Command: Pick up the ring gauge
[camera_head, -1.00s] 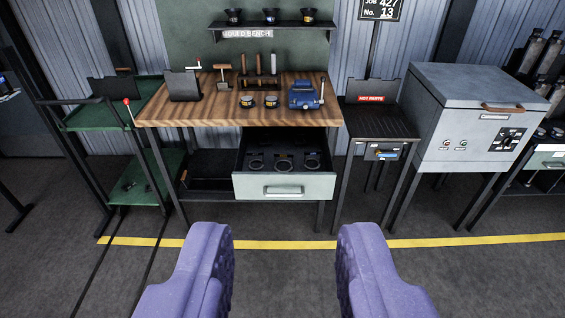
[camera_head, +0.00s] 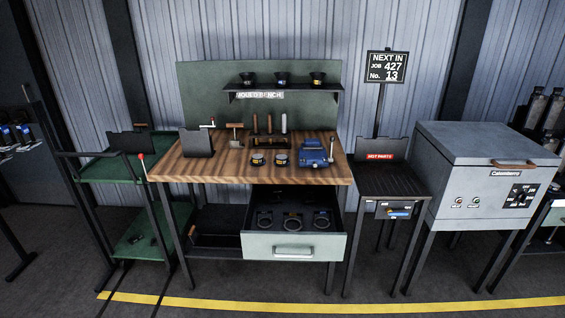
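An open drawer (camera_head: 293,246) with a pale green front juts out under the wooden bench (camera_head: 215,170). Inside it several dark items lie in a row, some ring-shaped, such as the ring-shaped item at the left (camera_head: 264,221) and another at the right (camera_head: 321,220). They are small, and I cannot tell for sure which is the ring gauge. My gripper is not in this view, so its state does not show.
A blue vise (camera_head: 314,154) and two dark cups stand on the bench. A green cart (camera_head: 115,170) is to the left. A hot parts stand (camera_head: 391,182) and a grey cabinet (camera_head: 485,178) are to the right.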

